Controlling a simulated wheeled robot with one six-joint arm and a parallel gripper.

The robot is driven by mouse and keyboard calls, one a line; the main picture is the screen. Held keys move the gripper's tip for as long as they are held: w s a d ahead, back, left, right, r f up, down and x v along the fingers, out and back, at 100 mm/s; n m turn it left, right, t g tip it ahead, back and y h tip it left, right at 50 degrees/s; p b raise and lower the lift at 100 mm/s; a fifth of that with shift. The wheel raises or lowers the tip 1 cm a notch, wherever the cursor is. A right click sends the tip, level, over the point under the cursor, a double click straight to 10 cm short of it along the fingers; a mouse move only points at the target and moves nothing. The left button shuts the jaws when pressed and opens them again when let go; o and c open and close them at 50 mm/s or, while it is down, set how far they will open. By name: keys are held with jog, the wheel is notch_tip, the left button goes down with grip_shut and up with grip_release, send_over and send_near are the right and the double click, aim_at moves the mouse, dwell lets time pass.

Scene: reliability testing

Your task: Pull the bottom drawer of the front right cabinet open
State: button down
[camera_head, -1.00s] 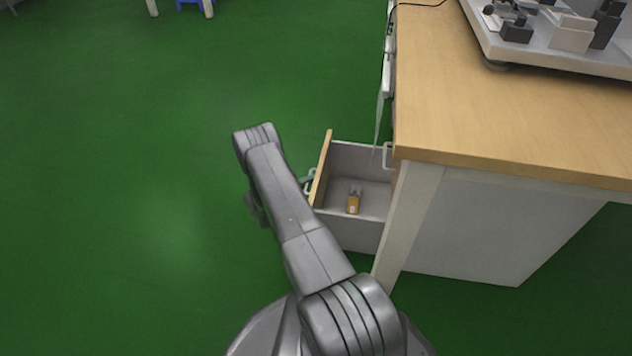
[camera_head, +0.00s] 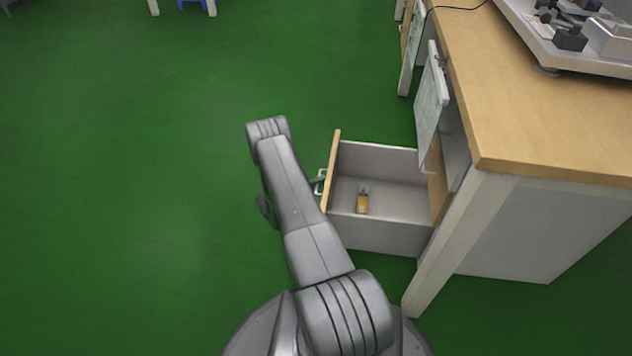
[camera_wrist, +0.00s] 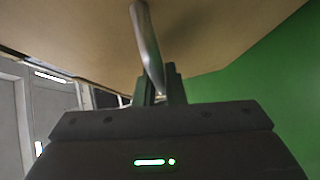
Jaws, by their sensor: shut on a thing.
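The bottom drawer (camera_head: 385,236) of the cabinet stands well out from the cabinet, with its grey inside and wooden front panel (camera_head: 331,170) showing in the head view. A small brown and grey item (camera_head: 362,201) lies in it. In the wrist view my gripper (camera_wrist: 160,88) is shut on the drawer's metal handle (camera_wrist: 147,45), which runs between the two dark fingers. The drawer front (camera_wrist: 90,35) fills the top of that view. In the head view the handle (camera_head: 321,181) shows partly, and my arm hides most of the gripper.
A clipboard-like panel (camera_head: 431,95) hangs on the cabinet's side above the drawer. Green floor (camera_head: 120,200) is clear to the left.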

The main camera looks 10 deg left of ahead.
jog(key=c, duration=1.5)
grip_release()
jog(key=p+v, duration=0.3)
jog(key=v, duration=1)
jog(key=shift+s+a+p, duration=0.3)
jog(key=shift+w+d, duration=0.1)
jog(key=b+x, duration=0.3)
jog(key=x, duration=0.9)
jog(key=shift+w+d, duration=0.25)
jog(key=shift+d, duration=0.05)
jog(key=shift+w+d+b, duration=0.3)
